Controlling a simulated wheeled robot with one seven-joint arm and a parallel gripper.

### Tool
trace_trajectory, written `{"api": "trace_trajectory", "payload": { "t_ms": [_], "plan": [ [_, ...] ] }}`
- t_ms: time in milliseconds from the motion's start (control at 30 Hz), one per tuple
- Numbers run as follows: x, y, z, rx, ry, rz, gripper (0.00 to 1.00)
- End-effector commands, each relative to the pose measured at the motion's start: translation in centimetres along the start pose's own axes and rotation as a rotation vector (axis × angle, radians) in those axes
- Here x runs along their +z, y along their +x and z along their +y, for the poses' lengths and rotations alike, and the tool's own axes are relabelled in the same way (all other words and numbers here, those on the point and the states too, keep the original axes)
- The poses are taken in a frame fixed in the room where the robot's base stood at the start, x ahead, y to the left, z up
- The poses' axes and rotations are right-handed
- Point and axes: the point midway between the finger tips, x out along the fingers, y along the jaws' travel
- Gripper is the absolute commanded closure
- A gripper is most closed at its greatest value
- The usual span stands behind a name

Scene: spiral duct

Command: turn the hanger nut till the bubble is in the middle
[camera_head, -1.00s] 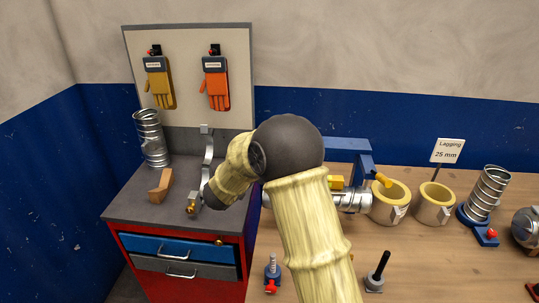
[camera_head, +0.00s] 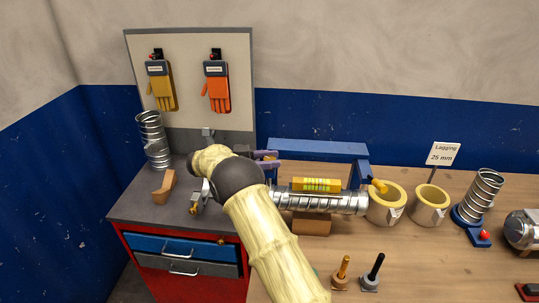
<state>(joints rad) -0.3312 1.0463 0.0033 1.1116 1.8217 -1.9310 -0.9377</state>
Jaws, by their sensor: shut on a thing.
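The spiral duct (camera_head: 335,203) lies across the bench under a blue frame (camera_head: 318,148). A yellow spirit level (camera_head: 316,185) with a greenish vial sits on the duct; its bubble is too small to place. My gripper (camera_head: 266,159), with purple fingers, is at the left end of the blue frame. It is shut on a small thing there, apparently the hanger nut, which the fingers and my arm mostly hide. My arm also covers the duct's left end.
A brown block (camera_head: 312,223) is under the duct. Yellow lagging rings (camera_head: 386,204) stand at its right end. An orange-topped peg (camera_head: 341,270) and a black-topped peg (camera_head: 372,272) stand in front. The grey cabinet top (camera_head: 140,207) is left, with a spiral duct piece (camera_head: 153,140).

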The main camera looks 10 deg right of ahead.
Motion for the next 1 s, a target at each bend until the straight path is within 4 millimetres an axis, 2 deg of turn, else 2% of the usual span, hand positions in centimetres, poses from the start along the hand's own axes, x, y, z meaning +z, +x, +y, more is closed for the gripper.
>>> {"api": "trace_trajectory", "payload": {
  "t_ms": [400, 933, 967, 1000],
  "plan": [
    [-0.31, -0.01, -0.05, 0.160, 0.003, 0.002, 0.88],
    [-0.23, 0.04, -0.03, 0.184, 0.005, 0.002, 0.88],
    [-0.23, 0.04, -0.03, 0.184, 0.005, 0.002, 0.63],
    [-0.23, 0.04, -0.03, 0.184, 0.005, 0.002, 0.55]
  ]
}}
